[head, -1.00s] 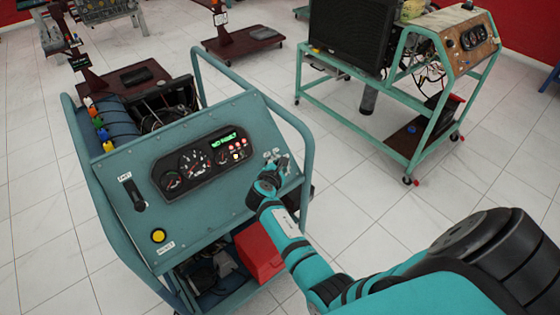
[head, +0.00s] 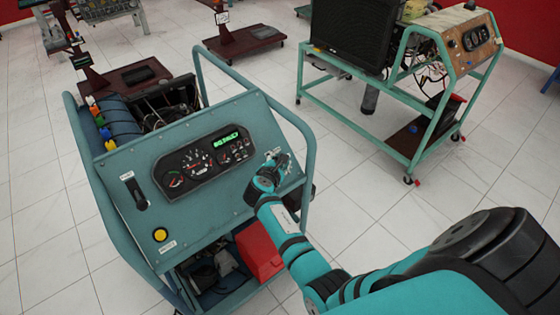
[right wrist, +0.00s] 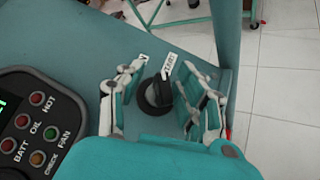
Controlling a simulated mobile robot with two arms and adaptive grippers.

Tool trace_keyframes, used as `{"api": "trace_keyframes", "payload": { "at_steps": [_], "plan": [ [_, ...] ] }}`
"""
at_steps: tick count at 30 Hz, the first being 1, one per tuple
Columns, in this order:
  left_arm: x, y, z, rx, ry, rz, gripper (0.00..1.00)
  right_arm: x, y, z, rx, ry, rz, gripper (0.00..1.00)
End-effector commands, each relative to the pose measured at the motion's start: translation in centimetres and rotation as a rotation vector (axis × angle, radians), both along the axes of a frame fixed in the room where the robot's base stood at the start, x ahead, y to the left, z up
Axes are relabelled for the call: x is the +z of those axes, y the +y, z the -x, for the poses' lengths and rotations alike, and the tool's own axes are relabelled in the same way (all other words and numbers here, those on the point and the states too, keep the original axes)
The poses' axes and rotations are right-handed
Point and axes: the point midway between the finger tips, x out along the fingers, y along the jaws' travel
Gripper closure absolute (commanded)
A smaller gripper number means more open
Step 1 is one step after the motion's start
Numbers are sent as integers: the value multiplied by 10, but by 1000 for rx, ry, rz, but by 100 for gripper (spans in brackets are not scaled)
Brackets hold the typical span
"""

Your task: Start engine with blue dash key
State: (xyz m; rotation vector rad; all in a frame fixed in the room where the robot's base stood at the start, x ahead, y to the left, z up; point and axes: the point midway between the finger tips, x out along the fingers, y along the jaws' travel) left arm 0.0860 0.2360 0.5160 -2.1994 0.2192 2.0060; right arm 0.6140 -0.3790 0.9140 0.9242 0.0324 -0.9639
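The blue-teal dash panel (head: 120,198) tilts on the near engine trainer and carries a gauge cluster (head: 205,162) with a lit green display. The key switch (right wrist: 155,93), a round black knob, sits on this panel beside a white START label (right wrist: 169,66). My right gripper (right wrist: 158,98) has one finger on each side of the knob, with visible gaps between fingers and knob. In the head view the right gripper (head: 276,161) is at the panel's right side and hides the key. My left gripper is out of view.
A yellow button (head: 160,235) and a black lever (head: 135,193) are on the panel's left part. A tube rail (head: 292,118) runs close to the right of my gripper. A red box (head: 258,252) is below. Another trainer (head: 405,133) stands at right.

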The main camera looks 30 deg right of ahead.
Motion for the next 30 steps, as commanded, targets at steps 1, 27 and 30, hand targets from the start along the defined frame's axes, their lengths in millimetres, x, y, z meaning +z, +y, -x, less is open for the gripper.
{"api": "trace_keyframes", "payload": {
  "at_steps": [1,27,30],
  "plan": [
    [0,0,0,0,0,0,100,-1,1,0,1,0,-1,65],
    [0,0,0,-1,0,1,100,28,51,43,1,3,-1,65],
    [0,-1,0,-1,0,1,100,29,53,45,2,3,-2,65]
  ]
}}
